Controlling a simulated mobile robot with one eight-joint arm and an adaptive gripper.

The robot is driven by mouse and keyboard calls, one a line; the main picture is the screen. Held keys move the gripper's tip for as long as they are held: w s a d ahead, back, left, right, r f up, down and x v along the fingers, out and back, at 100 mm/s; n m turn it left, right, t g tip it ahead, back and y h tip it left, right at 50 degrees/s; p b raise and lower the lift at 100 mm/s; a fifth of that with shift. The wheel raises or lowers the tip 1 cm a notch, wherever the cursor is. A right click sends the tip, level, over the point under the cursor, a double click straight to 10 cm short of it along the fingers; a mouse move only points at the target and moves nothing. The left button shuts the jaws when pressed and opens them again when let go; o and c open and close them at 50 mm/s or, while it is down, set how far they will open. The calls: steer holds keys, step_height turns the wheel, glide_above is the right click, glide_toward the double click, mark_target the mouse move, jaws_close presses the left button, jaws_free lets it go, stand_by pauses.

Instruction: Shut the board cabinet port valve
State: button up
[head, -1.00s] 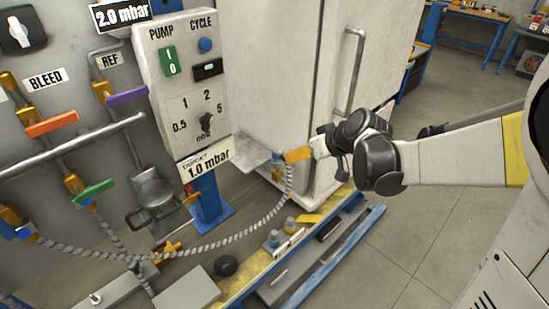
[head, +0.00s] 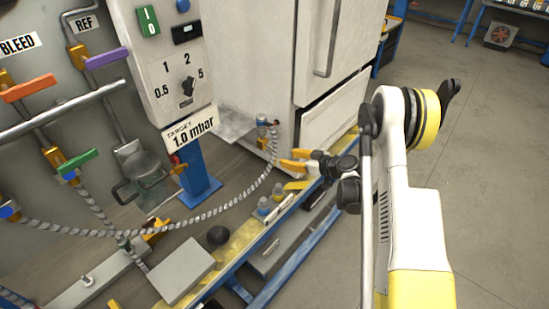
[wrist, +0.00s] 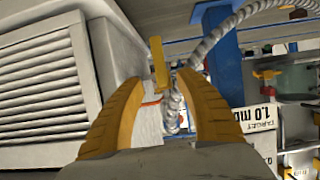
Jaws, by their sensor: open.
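My gripper (head: 293,160) is open and empty, low in front of the white cabinet and apart from the hose fitting (head: 263,122) on its side. In the wrist view the two orange fingers (wrist: 158,115) are spread. A yellow-orange lever (wrist: 158,62) and the corrugated hose (wrist: 172,105) show beyond the gap between them. On the grey board are an orange lever (head: 29,88) near BLEED, a purple lever (head: 106,58) near REF and a green lever (head: 77,160) lower down. No label readable here names the cabinet port valve, so I cannot tell which one it is.
The corrugated hose (head: 230,206) sags from the board to the cabinet (head: 265,55). The pump control box (head: 178,75) stands between them on a blue post (head: 197,170). A black ball (head: 218,235) and a grey box (head: 181,272) lie below. Open floor (head: 480,150) is at right.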

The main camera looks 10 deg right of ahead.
mark_target(275, 155)
steer(key=b+x, duration=0.2)
steer(key=x, duration=0.6)
steer(key=shift+w+f, duration=0.1)
jaws_close()
